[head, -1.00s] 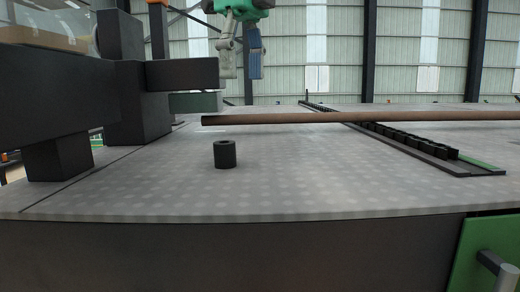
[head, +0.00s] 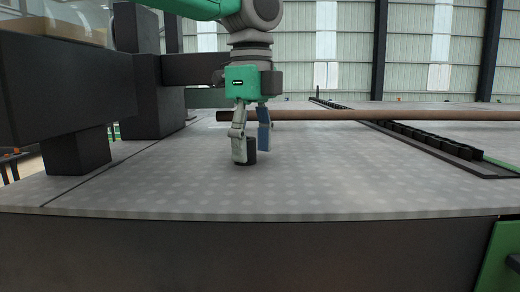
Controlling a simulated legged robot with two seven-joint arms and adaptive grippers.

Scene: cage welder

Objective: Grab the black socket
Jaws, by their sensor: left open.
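The black socket (head: 249,156) is a short dark cylinder standing upright on the grey table (head: 330,185). My left gripper (head: 252,158) points straight down over it and is open. Its pale grey finger is in front of the socket's left part, and its blue finger is just right of the socket. The fingertips are down at the socket's height, close to the table top. I cannot tell whether either finger touches the socket. My right gripper is not in view.
A long brown rod (head: 400,115) lies across behind the gripper. A dark rail with a row of black pieces (head: 430,140) runs along the right. Big dark blocks and beams (head: 65,90) stand at the left. The table's front middle is clear.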

